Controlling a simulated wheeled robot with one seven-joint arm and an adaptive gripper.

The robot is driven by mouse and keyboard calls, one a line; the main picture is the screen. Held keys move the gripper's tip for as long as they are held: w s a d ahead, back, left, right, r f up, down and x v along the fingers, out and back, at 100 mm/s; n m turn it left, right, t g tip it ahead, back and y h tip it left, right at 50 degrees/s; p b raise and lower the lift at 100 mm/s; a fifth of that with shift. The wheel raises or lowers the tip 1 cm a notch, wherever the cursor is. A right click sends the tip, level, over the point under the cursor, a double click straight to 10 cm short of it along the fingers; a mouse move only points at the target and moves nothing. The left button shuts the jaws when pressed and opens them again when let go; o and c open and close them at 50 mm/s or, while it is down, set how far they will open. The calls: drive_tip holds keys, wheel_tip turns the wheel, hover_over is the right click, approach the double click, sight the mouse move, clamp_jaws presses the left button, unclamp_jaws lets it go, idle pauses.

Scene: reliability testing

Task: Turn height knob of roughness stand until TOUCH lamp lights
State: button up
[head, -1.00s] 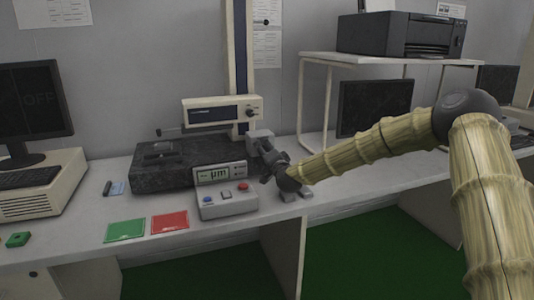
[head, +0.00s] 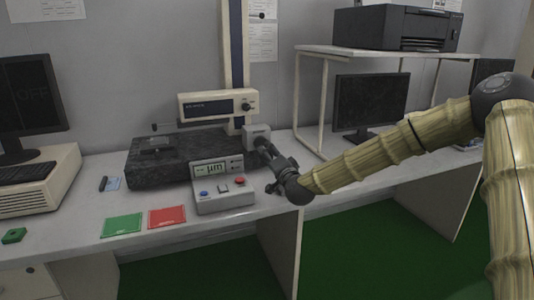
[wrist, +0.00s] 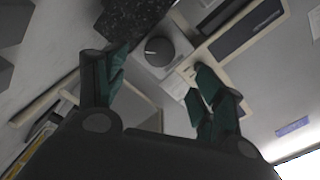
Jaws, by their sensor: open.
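The roughness stand has a dark granite base (head: 165,160), a tall column (head: 235,60) and a cream drive unit (head: 205,106). At the column's foot is a pale box (head: 257,132). In the wrist view its dark round knob (wrist: 158,51) is beyond and between my fingertips. My gripper (head: 268,153) is at the right of the stand, in front of this box. In the wrist view my gripper (wrist: 160,68) is open and empty. A grey control box (head: 222,196) shows "µm" on its display (head: 210,169). I cannot make out a lit TOUCH lamp.
A green card (head: 122,225) and a red card (head: 167,217) lie on the bench in front of the stand. A computer (head: 40,180) stands at the left. A shelf with a printer (head: 395,28) and a monitor (head: 368,103) are at the right, behind my arm.

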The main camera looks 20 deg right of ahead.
drive_tip(key=shift+s, duration=0.85)
idle(0.7)
